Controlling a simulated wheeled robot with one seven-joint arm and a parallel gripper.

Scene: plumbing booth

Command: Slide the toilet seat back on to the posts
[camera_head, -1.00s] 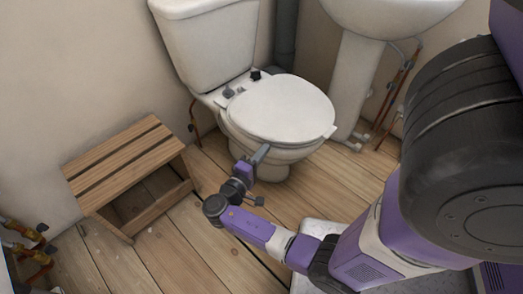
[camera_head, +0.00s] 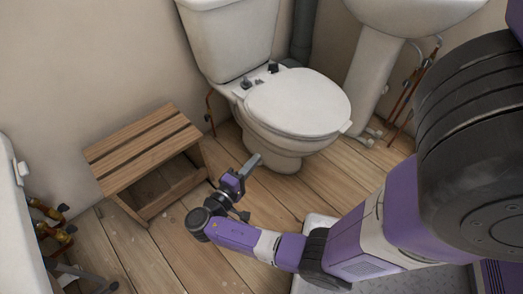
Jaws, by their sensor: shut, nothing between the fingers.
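The white toilet seat with its lid (camera_head: 298,104) lies flat and closed on the toilet bowl (camera_head: 275,152). Two dark posts show at the back of the bowl, a left one (camera_head: 247,84) and a right one (camera_head: 273,69). The seat's back edge is close to them; I cannot tell whether it is engaged. My gripper (camera_head: 255,160) is shut and empty. It is at the left front of the bowl, below the seat's rim, and appears apart from the seat.
A slatted wooden step stool (camera_head: 145,150) stands left of the toilet. A sink pedestal (camera_head: 362,80) and copper pipes (camera_head: 408,85) are at the right. A white fixture (camera_head: 18,215) with pipe fittings is at the left edge. Bare floorboards lie in front of the toilet.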

